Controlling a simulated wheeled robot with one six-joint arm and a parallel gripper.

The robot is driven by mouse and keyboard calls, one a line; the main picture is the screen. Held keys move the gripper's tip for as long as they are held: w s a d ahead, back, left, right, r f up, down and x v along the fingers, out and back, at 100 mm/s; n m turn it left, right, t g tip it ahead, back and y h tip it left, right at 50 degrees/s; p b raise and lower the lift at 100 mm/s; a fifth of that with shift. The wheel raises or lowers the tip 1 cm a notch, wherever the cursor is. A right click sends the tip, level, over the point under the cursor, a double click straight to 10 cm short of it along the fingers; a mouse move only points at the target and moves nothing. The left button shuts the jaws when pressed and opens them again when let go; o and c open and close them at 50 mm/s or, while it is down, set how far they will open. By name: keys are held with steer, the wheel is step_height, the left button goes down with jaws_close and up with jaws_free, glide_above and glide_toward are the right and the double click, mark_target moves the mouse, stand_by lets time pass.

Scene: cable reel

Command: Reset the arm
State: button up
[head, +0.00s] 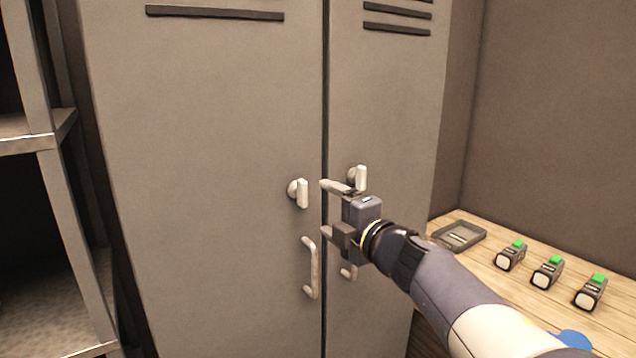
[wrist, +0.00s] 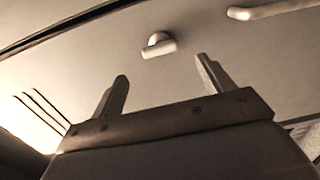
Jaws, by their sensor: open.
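My gripper (head: 325,208) is in front of the right locker door (head: 385,100) in the head view, close to the seam between the two doors. Its two fingers are spread apart with nothing between them. In the wrist view my gripper (wrist: 160,85) also shows open and empty, with a door latch knob (wrist: 159,45) beyond the fingertips. In the head view the right latch knob (head: 360,178) is just above my gripper. The right door's handle (head: 349,272) is mostly hidden behind my gripper.
The left locker door (head: 200,130) has a latch knob (head: 299,193) and a bar handle (head: 311,268). Both doors look shut. A wooden table (head: 480,270) at right holds a grey tray (head: 460,236) and several small devices with green tops (head: 547,272). A metal shelf (head: 55,140) stands at left.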

mark_target(306, 195)
steer(key=x, duration=0.8)
steer(key=shift+w+a, duration=0.25)
steer(key=m+p, duration=0.2)
steer(key=m, duration=0.1)
steer(key=shift+s+d+r+m+p, duration=0.1)
steer(key=shift+s+r+m+p, duration=0.1)
steer(key=shift+m+p, duration=0.15)
steer(key=m+p, duration=0.3)
steer(key=m, duration=0.2)
steer(key=shift+w+m+p, duration=0.1)
steer(key=shift+m+p, duration=0.25)
steer(key=shift+p, duration=0.05)
steer(key=m+p, duration=0.5)
steer(key=m, duration=0.1)
steer(key=shift+f+m+p, duration=0.2)
steer(key=shift+m+p, duration=0.75)
steer(key=shift+m, duration=0.35)
steer(key=shift+d, duration=0.1)
